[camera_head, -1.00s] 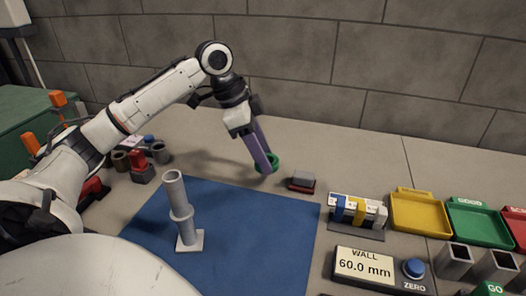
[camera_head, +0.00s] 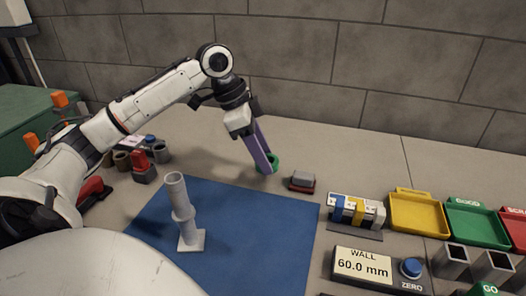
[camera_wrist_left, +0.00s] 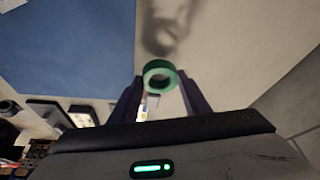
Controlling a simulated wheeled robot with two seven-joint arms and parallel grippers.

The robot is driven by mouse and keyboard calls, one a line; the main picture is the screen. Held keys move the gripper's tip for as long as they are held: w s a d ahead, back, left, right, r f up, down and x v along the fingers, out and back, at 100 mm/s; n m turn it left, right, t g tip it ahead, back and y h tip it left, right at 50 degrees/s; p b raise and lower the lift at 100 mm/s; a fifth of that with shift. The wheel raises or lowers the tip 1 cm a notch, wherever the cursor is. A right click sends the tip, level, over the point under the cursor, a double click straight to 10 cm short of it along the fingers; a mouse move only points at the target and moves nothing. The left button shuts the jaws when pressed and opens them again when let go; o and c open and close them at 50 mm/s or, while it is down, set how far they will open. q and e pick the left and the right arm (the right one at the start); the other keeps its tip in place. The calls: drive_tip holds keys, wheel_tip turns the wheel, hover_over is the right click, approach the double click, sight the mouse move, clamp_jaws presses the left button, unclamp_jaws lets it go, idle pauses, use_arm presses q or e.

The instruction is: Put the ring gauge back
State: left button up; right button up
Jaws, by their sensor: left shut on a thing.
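The ring gauge is a green ring (camera_head: 273,161). It also shows in the left wrist view (camera_wrist_left: 160,75), between the tips of the two dark purple fingers. My left gripper (camera_head: 266,170) is shut on it, fingers pointing down, just beyond the back edge of the blue mat. Its fingers partly hide the ring in the head view. A shadow lies on the pale bench near the ring in the wrist view; I cannot tell whether the ring touches the bench. My right gripper is not in view.
A grey stepped post (camera_head: 182,212) stands upright on the blue mat (camera_head: 255,240). A small grey and red block (camera_head: 302,181) sits right of the gripper. Further right are a block rack (camera_head: 356,213), yellow tray (camera_head: 416,212), green tray (camera_head: 476,222) and wall display (camera_head: 364,266).

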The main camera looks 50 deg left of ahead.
sight(263, 179)
use_arm(q)
drive_tip(key=shift+f+b, duration=0.65)
drive_tip(key=shift+f, duration=1.45)
idle(0.6)
idle(0.5)
drive_tip(key=o, duration=1.2)
drive_tip(key=v, duration=1)
drive_tip(key=shift+r+p, duration=0.25)
drive_tip(key=shift+p, duration=0.05)
